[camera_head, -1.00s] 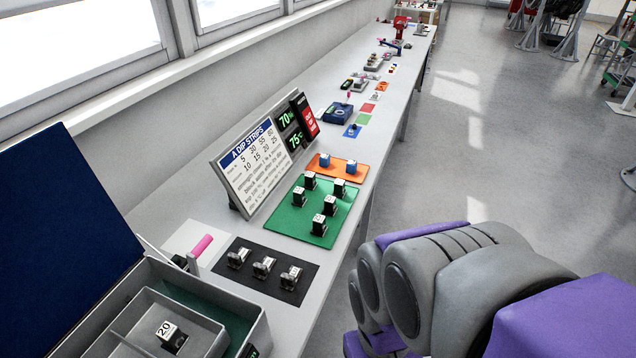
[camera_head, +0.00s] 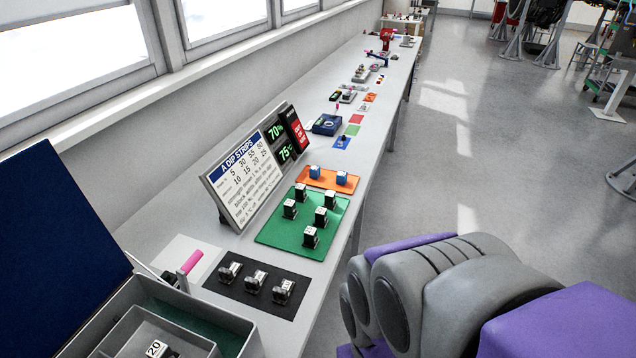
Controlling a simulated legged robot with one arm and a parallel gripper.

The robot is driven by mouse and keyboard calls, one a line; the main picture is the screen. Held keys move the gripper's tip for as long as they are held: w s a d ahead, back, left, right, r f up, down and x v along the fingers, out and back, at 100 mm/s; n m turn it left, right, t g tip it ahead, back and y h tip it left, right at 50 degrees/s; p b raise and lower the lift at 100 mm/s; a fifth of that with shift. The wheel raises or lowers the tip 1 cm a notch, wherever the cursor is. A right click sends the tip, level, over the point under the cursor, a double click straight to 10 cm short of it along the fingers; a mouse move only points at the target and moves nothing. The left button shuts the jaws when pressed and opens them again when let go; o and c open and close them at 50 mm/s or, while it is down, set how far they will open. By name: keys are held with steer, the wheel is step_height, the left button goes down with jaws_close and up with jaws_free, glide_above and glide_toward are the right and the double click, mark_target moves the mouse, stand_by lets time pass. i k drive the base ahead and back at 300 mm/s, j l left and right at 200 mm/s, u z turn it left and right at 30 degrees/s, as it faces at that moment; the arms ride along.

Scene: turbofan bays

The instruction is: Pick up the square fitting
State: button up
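I cannot tell which item is the square fitting. Small blocky candidates stand on the long bench. Several black blocks with white tops (camera_head: 320,216) stand on a green mat (camera_head: 274,236). Two blue blocks (camera_head: 341,178) sit on an orange mat (camera_head: 328,184). Three metallic pieces (camera_head: 256,281) rest on a black mat (camera_head: 218,288). More small metallic parts (camera_head: 361,74) lie far along the bench, too small to make out. Part of my purple and grey arm fills the lower right, apart from the bench. My gripper is not in view.
An open grey case (camera_head: 232,322) with a blue lid (camera_head: 55,240) stands at the lower left, holding a block marked 20 (camera_head: 157,350). A sign board (camera_head: 240,180) leans at the wall side. Clear floor (camera_head: 500,150) lies right of the bench.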

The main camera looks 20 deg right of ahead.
mark_target(301, 196)
steer(key=u, duration=0.95)
steer(key=i+l+u, duration=0.1)
steer(key=l+u, duration=1.2)
steer(key=l, duration=0.2)
steer(key=k+l+u, duration=0.15)
steer(key=l+u, duration=0.3)
steer(key=k+l, duration=0.15)
steer(key=l, duration=0.2)
steer(key=k+l, duration=0.1)
steer(key=l, duration=0.25)
steer(key=k+l+u, duration=0.1)
steer(key=l, duration=0.25)
steer(key=k+l, duration=0.2)
steer(key=l, duration=0.15)
steer(key=k+l, duration=0.1)
steer(key=l, duration=0.2)
